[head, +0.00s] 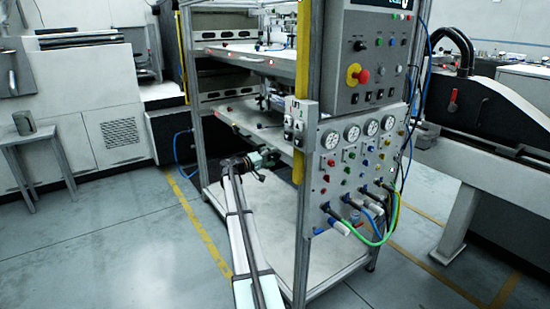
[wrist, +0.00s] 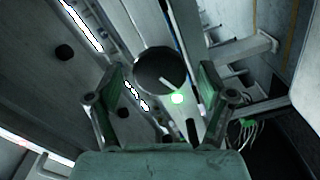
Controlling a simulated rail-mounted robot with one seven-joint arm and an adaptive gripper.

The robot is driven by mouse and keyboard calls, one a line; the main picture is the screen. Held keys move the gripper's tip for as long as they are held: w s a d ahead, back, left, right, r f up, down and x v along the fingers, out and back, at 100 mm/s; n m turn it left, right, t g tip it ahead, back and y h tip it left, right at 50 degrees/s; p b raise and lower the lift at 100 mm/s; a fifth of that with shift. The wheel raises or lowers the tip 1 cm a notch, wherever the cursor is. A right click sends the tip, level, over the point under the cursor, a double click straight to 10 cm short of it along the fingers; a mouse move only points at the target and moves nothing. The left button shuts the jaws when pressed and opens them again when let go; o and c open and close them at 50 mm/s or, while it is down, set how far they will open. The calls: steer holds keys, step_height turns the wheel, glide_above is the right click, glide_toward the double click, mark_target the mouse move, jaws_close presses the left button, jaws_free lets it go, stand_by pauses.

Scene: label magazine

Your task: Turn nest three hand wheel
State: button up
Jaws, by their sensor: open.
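In the wrist view a dark round disc with a pale line across it (wrist: 160,72), which looks like a hand wheel, shows between the fingers of my gripper (wrist: 160,88). The fingers stand apart on either side of it, and I see no contact. How far the disc lies beyond the fingertips is hard to tell. In the head view my gripper (head: 262,162) is at the front edge of the rack's lower shelf (head: 250,122). There the wheel cannot be made out behind the gripper, and no nest number is readable.
Other dark round knobs (wrist: 65,53) lie left of the disc. A yellow post (head: 299,150) and the gauge panel with hoses (head: 352,165) stand right of my gripper. An upper shelf (head: 255,62) is above. Open floor (head: 130,235) lies left.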

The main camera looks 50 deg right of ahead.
steer(key=v, duration=1)
steer(key=shift+a, duration=0.4)
